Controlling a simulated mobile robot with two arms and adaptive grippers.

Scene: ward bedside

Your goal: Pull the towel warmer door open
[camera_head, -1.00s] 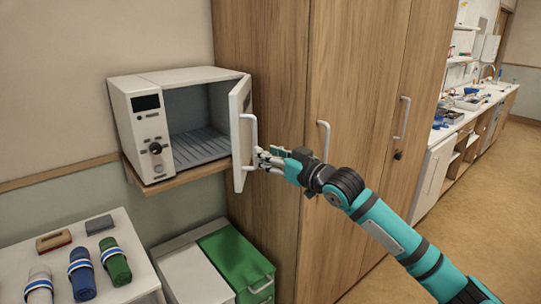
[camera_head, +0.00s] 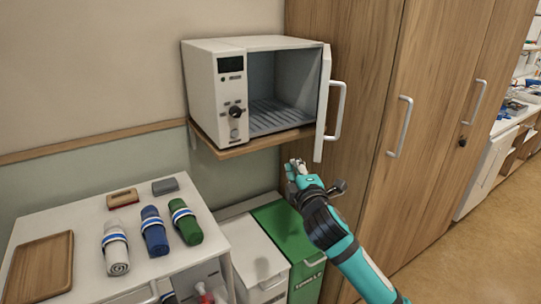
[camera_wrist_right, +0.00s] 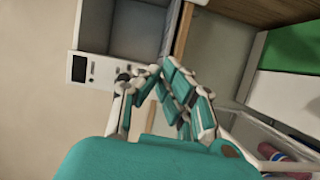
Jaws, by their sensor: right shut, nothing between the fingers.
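The white towel warmer (camera_head: 214,92) sits on a wooden wall shelf, and its ribbed interior shows empty. Its door (camera_head: 322,105) stands open on the right side, seen nearly edge-on, with a pale bar handle (camera_head: 338,110) on its outer face. My right gripper (camera_head: 293,166) is shut and empty, below the door and shelf and apart from the handle. In the right wrist view the shut fingers (camera_wrist_right: 158,72) show in front of the warmer's control panel (camera_wrist_right: 92,69). My left gripper is not in view.
Tall wooden cabinets (camera_head: 440,120) stand close to the right of the door. The wooden shelf (camera_head: 255,146) edge is above my gripper. Below are a green-topped bin (camera_head: 290,228) and a cart with rolled towels (camera_head: 155,232) and a brown tray (camera_head: 42,270). Floor is clear at lower right.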

